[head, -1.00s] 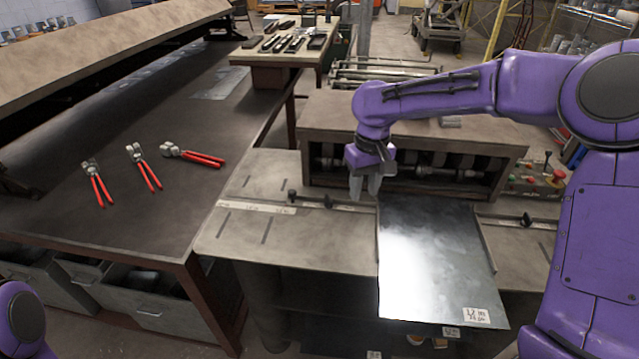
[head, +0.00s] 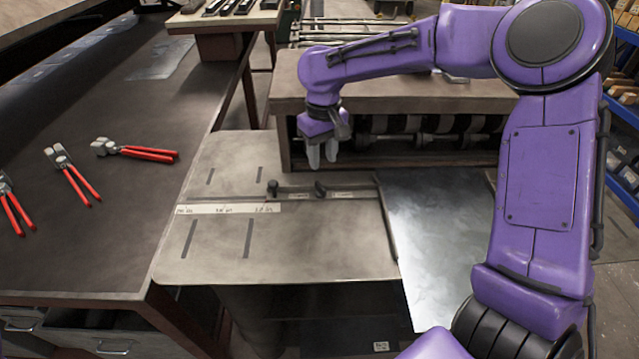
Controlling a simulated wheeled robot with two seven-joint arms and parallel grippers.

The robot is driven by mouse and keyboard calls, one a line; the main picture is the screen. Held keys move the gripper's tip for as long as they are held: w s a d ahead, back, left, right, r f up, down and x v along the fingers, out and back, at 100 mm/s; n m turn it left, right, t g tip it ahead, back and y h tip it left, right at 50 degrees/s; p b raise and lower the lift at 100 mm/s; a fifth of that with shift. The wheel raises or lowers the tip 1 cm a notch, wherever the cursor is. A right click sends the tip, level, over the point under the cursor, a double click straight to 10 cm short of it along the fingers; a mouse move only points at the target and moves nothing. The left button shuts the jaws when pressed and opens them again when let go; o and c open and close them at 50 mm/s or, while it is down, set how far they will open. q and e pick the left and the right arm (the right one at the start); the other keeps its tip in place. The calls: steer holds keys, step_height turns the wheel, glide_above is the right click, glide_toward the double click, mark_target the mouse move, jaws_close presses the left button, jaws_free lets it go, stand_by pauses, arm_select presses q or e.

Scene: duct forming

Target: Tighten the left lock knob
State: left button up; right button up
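Two small dark knobs stand on the slotted bar at the left of the forming machine's bed: one at the bar's left end (head: 272,187) and one further right (head: 320,188). I cannot tell for certain which is the left lock knob. My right gripper (head: 322,160) points down just above and behind the right-hand one of these knobs, apart from it. Its two fingers show a narrow gap with nothing between them. The sheet metal (head: 440,225) lies to the right on the bed, partly hidden by my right arm. My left gripper is out of view.
The roller housing (head: 400,92) stands right behind the gripper. A scale strip (head: 228,209) lies on the machine bed (head: 310,250), which is clear in front of the knobs. Several red-handled pliers (head: 150,154) lie on the dark workbench (head: 110,210) at left.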

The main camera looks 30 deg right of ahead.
mark_target(322, 187)
step_height(322, 187, down, 9)
steer(key=shift+f+p, duration=0.1)
steer(key=shift+p, duration=0.2)
jaws_close()
